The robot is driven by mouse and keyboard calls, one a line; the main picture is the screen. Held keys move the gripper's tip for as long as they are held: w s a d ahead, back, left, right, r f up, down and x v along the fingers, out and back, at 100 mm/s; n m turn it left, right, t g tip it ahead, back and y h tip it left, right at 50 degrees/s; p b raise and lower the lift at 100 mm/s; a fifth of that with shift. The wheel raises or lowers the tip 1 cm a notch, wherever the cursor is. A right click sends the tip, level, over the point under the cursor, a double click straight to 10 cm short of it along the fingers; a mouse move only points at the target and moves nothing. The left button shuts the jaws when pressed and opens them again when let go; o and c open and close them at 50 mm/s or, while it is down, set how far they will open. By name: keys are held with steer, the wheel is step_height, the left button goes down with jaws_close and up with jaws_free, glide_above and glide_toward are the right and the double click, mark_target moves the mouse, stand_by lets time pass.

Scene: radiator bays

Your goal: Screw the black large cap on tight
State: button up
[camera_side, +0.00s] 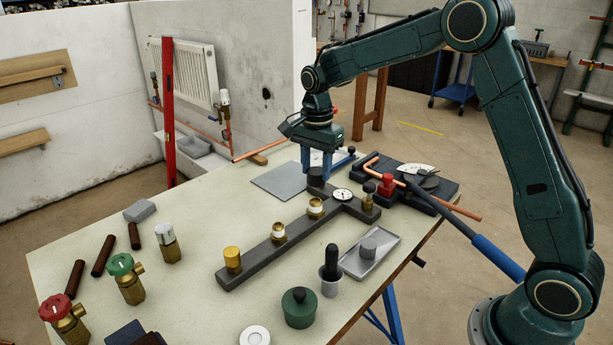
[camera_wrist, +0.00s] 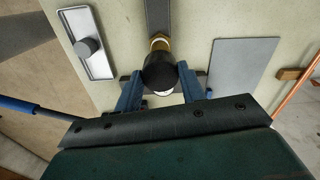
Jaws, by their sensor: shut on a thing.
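The black large cap (camera_side: 315,178) is between the blue fingers of my gripper (camera_side: 322,172), near the far end of the dark grey bar (camera_side: 258,257). In the wrist view the cap (camera_wrist: 158,72) is round and dark, with a finger of my gripper (camera_wrist: 159,82) closed against each side. A brass fitting (camera_wrist: 160,43) shows just beyond it on the bar. The cap looks upright. It hides what is directly beneath it, so I cannot tell whether it is seated on a thread.
The bar carries brass fittings (camera_side: 278,233), a gold cap (camera_side: 232,260) and a round gauge (camera_side: 342,195). A tray (camera_side: 352,270) holding a grey knob stands in front. A flat grey plate (camera_side: 275,183) lies behind the bar. Copper pipe (camera_side: 455,207) is at right.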

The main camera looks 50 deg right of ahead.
glide_above(315, 200)
steer(key=shift+s+f, duration=0.1)
steer(key=shift+f, duration=1.95)
steer(key=shift+f, duration=1.1)
stand_by(0.5)
steer(key=o, duration=1.1)
steer(key=shift+r, duration=0.15)
step_height(315, 200, up, 14)
steer(key=shift+f, duration=0.2)
